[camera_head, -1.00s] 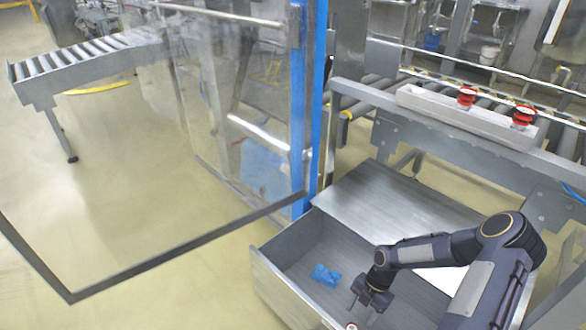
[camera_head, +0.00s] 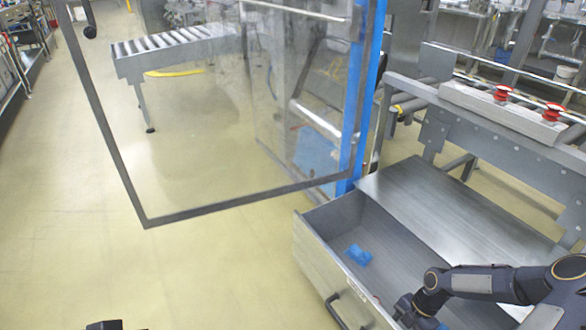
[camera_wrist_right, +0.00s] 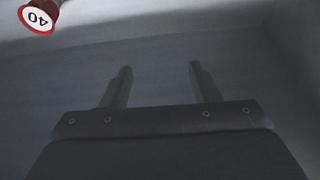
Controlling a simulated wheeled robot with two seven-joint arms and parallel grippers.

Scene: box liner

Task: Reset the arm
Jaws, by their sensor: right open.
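My right arm comes in from the lower right of the head view. Its gripper (camera_head: 408,318) is low over the open grey drawer (camera_head: 318,240), near the bottom edge of the picture. In the right wrist view the two fingers (camera_wrist_right: 160,70) stand apart with nothing between them. A plain grey surface lies beyond them. My left gripper does not show clearly; a dark piece at the bottom left edge of the head view is cut off, and I cannot tell what it is.
A crumpled blue item (camera_head: 358,255) lies in the drawer. A round red-and-white tag marked 40 (camera_wrist_right: 38,17) shows in the right wrist view. A transparent framed panel (camera_head: 200,211) and blue post (camera_head: 357,110) stand behind the drawer. Floor at left is clear.

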